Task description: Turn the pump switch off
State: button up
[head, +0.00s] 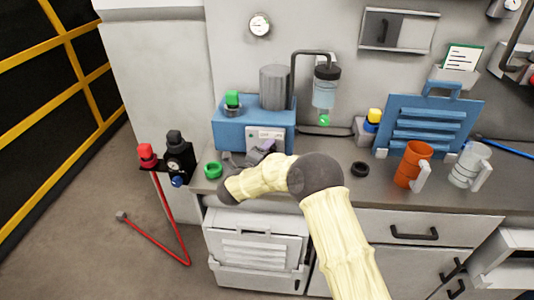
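The blue pump unit (226,136) stands at the left of the counter against the wall, with a grey cylinder (274,88) and a green knob (233,98) on top. A pale panel (265,133) with small marks is on its front; I cannot tell a switch or its position there. My cream arm reaches in from below, bending left at the dark elbow. My gripper (258,153) is small, grey and partly hidden by my own arm. It is just in front of the pump's panel; I cannot tell whether it touches or how far its fingers are apart.
A clear jar (324,92) hangs behind. A green ring (212,170) and a black ring (360,169) lie on the counter (340,150). A blue louvred panel (428,122), an orange mug (412,163) and a clear mug (468,165) stand right. A red-and-black valve assembly (176,155) is left.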

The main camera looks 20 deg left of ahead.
jog(key=shift+s, duration=0.1)
jog(key=s+a+r+b, duration=0.1)
jog(key=s+a+b, duration=0.1)
jog(key=s, duration=1.5)
jog(key=shift+a, duration=0.25)
jog(key=shift+w+r, duration=0.1)
